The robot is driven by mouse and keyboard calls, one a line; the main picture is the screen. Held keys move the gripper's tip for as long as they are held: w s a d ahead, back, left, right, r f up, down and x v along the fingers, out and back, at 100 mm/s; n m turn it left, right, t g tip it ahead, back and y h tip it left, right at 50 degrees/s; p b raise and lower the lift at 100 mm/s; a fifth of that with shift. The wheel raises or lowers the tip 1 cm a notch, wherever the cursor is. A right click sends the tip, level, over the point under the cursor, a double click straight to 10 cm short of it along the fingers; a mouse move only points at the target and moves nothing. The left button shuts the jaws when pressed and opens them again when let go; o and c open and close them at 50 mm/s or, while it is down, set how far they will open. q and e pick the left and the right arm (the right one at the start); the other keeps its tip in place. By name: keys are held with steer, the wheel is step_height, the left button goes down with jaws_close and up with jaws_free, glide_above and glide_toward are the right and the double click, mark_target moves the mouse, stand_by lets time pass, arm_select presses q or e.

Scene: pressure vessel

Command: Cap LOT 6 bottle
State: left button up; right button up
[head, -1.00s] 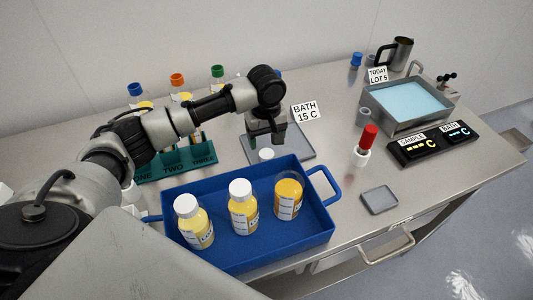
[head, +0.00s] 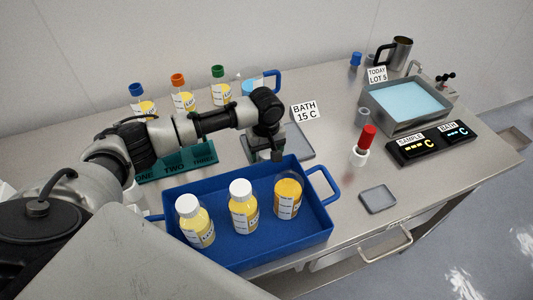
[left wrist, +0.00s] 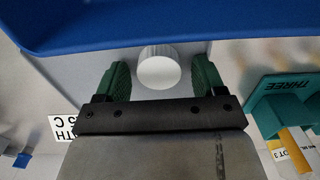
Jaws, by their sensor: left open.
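Three yellow bottles stand upright in the blue tray (head: 245,262). The left bottle (head: 195,222) and the middle bottle (head: 242,208) wear white caps. The right bottle (head: 288,198) shows an orange top and no white cap. I cannot read the lot numbers on their labels. A loose white cap (left wrist: 158,70) shows in the left wrist view, between my open left gripper's (left wrist: 161,78) green fingers, with gaps on both sides.
A teal rack (head: 180,163) with several bottles stands behind my left arm. A water bath (head: 405,102) marked LOT 5 is at the back right. A red-capped vial (head: 364,145), two displays and a small grey dish (head: 378,199) lie right of the tray.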

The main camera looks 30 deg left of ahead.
mark_target(266, 151)
arm_select(q)
steer(key=shift+c, duration=0.3)
steer(key=c, duration=0.8)
steer(key=shift+c, duration=0.2)
steer(key=shift+r, duration=0.1)
steer(key=shift+r, duration=0.6)
step_height(266, 151, up, 3)
steer(key=shift+w+f+b, duration=0.1)
steer(key=shift+b, duration=0.4)
steer(key=w+d+r+b, duration=0.2)
steer(key=w+d+r, duration=0.4)
steer(key=d, duration=0.4)
steer(key=shift+r, duration=0.4)
